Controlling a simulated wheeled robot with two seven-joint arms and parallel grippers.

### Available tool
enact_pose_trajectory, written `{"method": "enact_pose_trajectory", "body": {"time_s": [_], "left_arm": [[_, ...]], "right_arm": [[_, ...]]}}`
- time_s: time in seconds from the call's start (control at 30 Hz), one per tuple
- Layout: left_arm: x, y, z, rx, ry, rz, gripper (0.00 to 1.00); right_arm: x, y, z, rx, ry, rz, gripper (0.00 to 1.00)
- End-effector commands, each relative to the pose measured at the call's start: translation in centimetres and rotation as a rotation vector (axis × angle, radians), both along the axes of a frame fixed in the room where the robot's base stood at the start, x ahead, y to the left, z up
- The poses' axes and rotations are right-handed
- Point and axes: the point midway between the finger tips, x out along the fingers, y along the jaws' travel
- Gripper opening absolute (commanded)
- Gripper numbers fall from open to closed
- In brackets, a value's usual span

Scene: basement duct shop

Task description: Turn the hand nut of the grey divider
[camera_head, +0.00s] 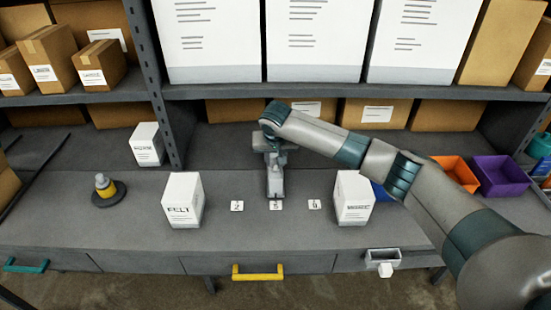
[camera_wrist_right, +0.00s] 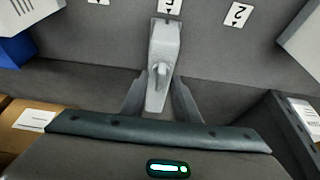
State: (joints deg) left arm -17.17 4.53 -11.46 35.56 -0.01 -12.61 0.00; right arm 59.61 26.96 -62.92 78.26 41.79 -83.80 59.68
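The grey divider (camera_head: 275,182) stands on the bench behind the middle number card. It also shows in the right wrist view (camera_wrist_right: 164,38), as a narrow grey body. A small light grey lever-like part on it, apparently the hand nut (camera_wrist_right: 160,75), is near my fingers. My right gripper (camera_wrist_right: 159,90) is open, with one finger on each side of the divider's near end. I cannot tell whether the fingers touch it. In the head view my right gripper (camera_head: 274,150) is above the back of the divider, and my wrist partly hides it. My left gripper is not in view.
White boxes (camera_head: 183,200) and (camera_head: 353,198) stand left and right of the divider. Number cards (camera_head: 237,206) lie in front. A yellow-banded object (camera_head: 105,187) on a dark base stands farther left. Orange (camera_head: 455,172) and purple bins (camera_head: 500,175) are right. A loaded shelf (camera_head: 330,91) overhangs behind.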

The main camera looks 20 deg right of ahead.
Motion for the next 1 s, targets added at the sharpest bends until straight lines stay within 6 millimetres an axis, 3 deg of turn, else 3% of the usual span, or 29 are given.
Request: {"method": "enact_pose_trajectory", "body": {"time_s": [0.2, 0.3, 0.33, 0.73, 1.0], "left_arm": [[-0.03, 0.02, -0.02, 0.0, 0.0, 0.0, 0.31], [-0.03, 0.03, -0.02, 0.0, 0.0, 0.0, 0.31], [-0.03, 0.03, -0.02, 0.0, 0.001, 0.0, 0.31], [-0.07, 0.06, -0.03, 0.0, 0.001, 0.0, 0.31], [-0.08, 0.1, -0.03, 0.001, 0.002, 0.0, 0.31]], "right_arm": [[-0.01, 0.02, -0.03, 0.0, 0.0, 0.0, 0.26], [-0.02, 0.03, -0.01, 0.0, 0.001, 0.0, 0.02], [-0.02, 0.03, -0.01, 0.0, 0.001, 0.0, 0.0], [-0.07, -0.02, -0.04, 0.0, 0.002, 0.027, 0.0], [-0.09, -0.1, -0.05, 0.002, 0.001, 0.142, 0.0]]}}
